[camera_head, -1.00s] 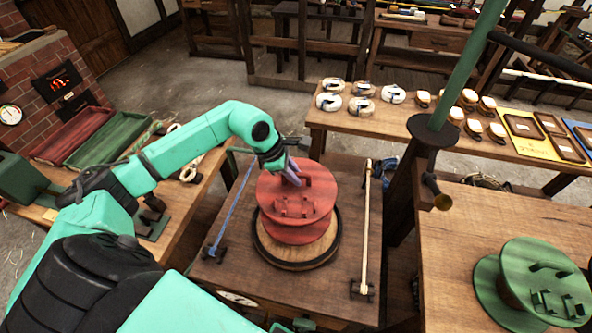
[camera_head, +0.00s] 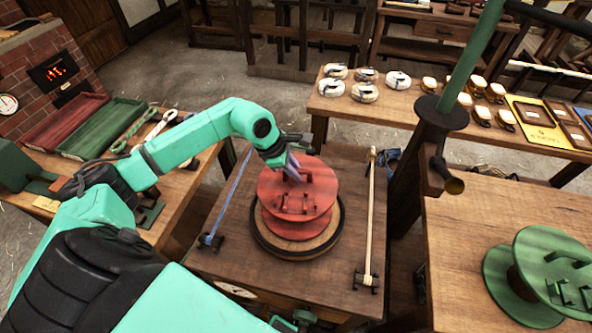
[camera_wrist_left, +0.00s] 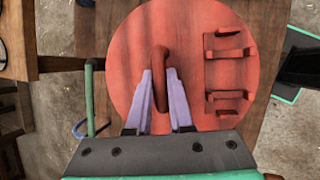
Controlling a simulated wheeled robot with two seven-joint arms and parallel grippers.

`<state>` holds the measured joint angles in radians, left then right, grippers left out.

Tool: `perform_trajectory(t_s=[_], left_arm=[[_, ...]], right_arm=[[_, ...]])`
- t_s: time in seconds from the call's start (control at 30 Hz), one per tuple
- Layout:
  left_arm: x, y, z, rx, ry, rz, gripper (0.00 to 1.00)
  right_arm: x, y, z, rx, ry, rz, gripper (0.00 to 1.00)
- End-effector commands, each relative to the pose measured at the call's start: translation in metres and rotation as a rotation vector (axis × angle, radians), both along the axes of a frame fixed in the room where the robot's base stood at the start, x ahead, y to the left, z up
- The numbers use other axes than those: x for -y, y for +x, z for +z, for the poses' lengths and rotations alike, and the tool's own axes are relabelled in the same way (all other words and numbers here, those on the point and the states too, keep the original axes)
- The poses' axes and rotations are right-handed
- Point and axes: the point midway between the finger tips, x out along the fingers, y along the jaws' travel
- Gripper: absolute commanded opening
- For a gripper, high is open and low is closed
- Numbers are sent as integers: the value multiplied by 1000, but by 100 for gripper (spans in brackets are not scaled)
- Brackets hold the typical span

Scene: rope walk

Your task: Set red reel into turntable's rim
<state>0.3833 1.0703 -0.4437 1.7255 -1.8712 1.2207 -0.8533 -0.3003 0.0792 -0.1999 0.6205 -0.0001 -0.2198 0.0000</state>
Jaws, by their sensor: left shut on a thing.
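The red reel (camera_head: 305,205) is a wide red spool with a handle and small brackets on its top disc. It is over the round wooden turntable (camera_head: 315,247) with a dark rim, on the middle table. I cannot tell whether its lower disc touches the turntable. My left gripper (camera_head: 291,170) is shut on the reel's handle at the far left of the top disc. In the left wrist view the purple fingers (camera_wrist_left: 161,88) close around the red handle (camera_wrist_left: 160,62), and the disc hides the turntable. My right gripper is not in view.
A blue rod (camera_head: 228,195) and a pale rod (camera_head: 370,215) flank the turntable. A dark post (camera_head: 432,150) stands right of it. A green reel (camera_head: 545,275) sits on the right table. Red and green trays (camera_head: 103,130) lie on the left bench.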

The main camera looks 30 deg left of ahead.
Motion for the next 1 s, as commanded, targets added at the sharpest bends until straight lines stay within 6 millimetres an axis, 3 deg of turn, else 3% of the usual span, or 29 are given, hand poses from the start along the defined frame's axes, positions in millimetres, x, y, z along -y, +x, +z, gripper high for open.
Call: perform_trajectory(t_s=[0.57,0.6,0.67,1.0], left_arm=[[0,1,-5,3,-1,0,0],[0,1,-4,3,-1,0,35],[0,0,-4,3,-1,0,55],[0,0,-3,-2,1,0,55]], right_arm=[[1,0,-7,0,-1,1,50],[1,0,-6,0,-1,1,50],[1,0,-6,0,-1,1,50],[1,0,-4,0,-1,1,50]])
